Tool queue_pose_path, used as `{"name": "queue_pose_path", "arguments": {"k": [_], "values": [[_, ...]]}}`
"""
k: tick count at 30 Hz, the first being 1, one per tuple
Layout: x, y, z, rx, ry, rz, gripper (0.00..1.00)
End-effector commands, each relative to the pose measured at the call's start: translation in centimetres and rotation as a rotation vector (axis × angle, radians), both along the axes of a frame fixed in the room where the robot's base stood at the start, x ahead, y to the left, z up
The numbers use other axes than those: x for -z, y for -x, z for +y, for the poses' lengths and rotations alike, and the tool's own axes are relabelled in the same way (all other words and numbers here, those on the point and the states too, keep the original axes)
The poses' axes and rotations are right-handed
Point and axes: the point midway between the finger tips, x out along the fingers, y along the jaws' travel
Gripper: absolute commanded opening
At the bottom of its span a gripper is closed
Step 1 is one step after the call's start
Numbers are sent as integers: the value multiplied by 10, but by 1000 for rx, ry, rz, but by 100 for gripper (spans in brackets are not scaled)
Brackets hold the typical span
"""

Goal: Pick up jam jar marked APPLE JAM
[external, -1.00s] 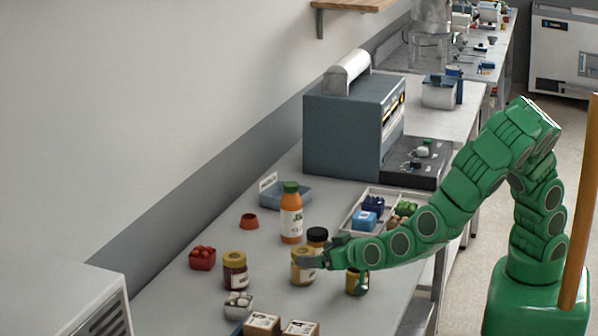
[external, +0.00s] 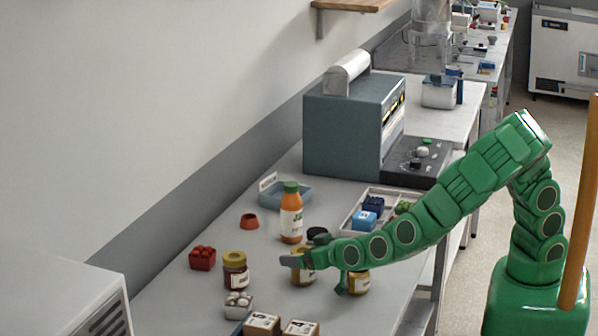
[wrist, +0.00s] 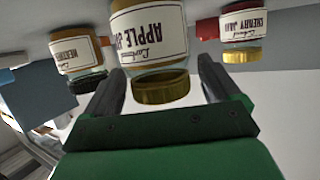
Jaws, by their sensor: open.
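The APPLE JAM jar (wrist: 150,45) has a white label and a gold lid. It appears upside down in the wrist view, between the two fingers of my gripper (wrist: 160,70). My gripper is open, with a finger on each side of the jar; contact cannot be told. In the external view the jar (external: 303,279) stands on the bench, its top partly hidden by my gripper (external: 305,251).
A cherry jam jar (wrist: 240,35) and a black-lidded jar (wrist: 77,55) flank the apple jar. An orange bottle (external: 291,215) stands behind. Another yellow-lidded jar (external: 360,283) is close to my arm. Small boxes (external: 262,325) lie at the front.

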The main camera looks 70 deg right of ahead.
Motion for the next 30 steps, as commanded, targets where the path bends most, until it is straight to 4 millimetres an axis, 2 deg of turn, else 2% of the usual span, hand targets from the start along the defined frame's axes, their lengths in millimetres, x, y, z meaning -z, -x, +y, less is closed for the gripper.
{"name": "queue_pose_path", "arguments": {"k": [6,18,30], "values": [[5,-13,-5,-1,-1,2,90],[7,-16,-6,-2,-1,2,88],[7,-16,-6,-2,-1,2,27]]}}
